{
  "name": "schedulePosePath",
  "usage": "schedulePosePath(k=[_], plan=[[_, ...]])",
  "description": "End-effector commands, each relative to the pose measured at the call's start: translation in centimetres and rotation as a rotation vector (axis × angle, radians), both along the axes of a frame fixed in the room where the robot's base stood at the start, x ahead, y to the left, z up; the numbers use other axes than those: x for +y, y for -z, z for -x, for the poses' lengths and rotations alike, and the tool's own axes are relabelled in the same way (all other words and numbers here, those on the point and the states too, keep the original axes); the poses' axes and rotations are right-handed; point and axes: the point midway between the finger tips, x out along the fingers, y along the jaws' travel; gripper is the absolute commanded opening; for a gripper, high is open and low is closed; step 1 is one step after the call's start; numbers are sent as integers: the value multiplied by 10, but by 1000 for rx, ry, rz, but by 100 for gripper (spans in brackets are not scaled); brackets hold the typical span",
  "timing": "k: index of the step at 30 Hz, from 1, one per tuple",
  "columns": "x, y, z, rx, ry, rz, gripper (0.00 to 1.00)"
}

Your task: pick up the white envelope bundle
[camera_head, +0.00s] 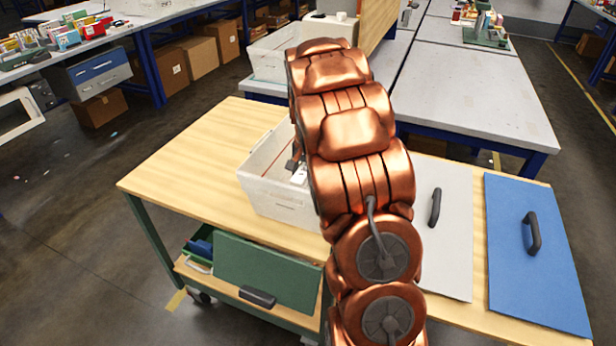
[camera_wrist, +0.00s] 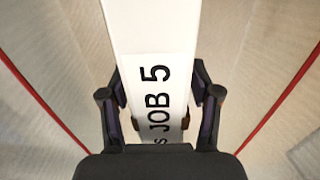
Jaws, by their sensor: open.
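In the wrist view a long white item (camera_wrist: 150,30) with a black "JOB 5" print runs from the top edge down between my fingers. It looks like the white envelope bundle, seen end-on or edge-on. My gripper (camera_wrist: 158,95) is open, with one dark finger on each side of it. I cannot tell whether either finger touches it. Its lower end is hidden behind my gripper's body. In the head view a small white patch (camera_head: 299,176) shows inside the white bin (camera_head: 272,196), beside my arm. My gripper is mostly hidden there by my arm.
The bin stands on a wooden-topped cart (camera_head: 175,175). A white panel (camera_head: 450,255) and a blue panel (camera_head: 535,280), both with dark handles, lie on the right. The cart top left of the bin is clear. Thin red lines (camera_wrist: 45,105) run along both sides in the wrist view.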

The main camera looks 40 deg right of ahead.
Motion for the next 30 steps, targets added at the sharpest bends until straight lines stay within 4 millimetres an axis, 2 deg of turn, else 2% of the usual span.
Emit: schedulePosePath(k=[3,21,30], plan=[[0,0,0,-1,0,1,60],[0,-1,0,-1,-1,1,0],[0,-2,0,-2,-1,1,0]])
